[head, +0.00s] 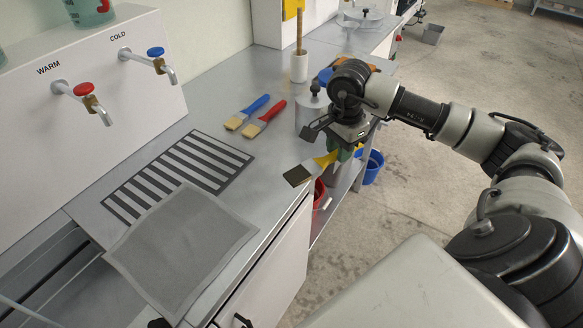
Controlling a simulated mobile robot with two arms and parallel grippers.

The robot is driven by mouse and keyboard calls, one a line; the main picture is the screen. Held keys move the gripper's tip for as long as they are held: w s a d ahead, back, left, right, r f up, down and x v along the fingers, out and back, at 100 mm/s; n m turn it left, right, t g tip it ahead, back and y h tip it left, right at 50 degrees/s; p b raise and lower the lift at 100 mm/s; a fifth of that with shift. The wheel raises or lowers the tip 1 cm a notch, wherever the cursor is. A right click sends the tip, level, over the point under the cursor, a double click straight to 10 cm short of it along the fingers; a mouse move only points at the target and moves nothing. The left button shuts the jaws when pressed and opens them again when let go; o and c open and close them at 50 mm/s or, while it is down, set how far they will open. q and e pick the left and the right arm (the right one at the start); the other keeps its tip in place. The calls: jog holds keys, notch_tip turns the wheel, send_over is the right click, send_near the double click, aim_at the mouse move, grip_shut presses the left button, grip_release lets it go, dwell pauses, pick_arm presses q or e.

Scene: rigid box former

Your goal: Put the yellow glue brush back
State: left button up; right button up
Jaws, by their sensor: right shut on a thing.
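The yellow glue brush (326,159) is in my right gripper (346,143), which is shut on it. Its dark, broad bristle end points left and hangs over or just above the front edge of the metal counter (215,100). The part of the handle inside the jaws is hidden. A blue brush (254,106) and a red brush (270,112) lie side by side on the counter, left of my right gripper, with pale bristles toward the front left. My left gripper does not show.
A metal pot (312,114) stands close behind my right gripper. A white cup (299,68) with a wooden-handled tool is farther back. A black-striped area (180,168) and a grey sheet (182,247) lie in front. A blue bucket (373,168) is below, beyond the counter edge.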

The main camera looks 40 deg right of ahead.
jog(key=p, duration=0.2)
send_over(297, 163)
jog(key=s+a, duration=0.2)
notch_tip(297, 163, down, 6)
jog(key=shift+s+d+f, duration=0.1)
jog(key=shift+d+f, duration=0.05)
jog(key=shift+f, duration=0.05)
notch_tip(297, 163, down, 4)
jog(key=shift+r+p, duration=0.2)
jog(key=shift+p, duration=0.55)
jog(key=shift+f, duration=0.3)
jog(key=o, duration=0.5)
jog(key=shift+f, duration=0.15)
jog(key=shift+c, duration=0.2)
jog(key=o, duration=0.5)
jog(key=shift+c, duration=0.2)
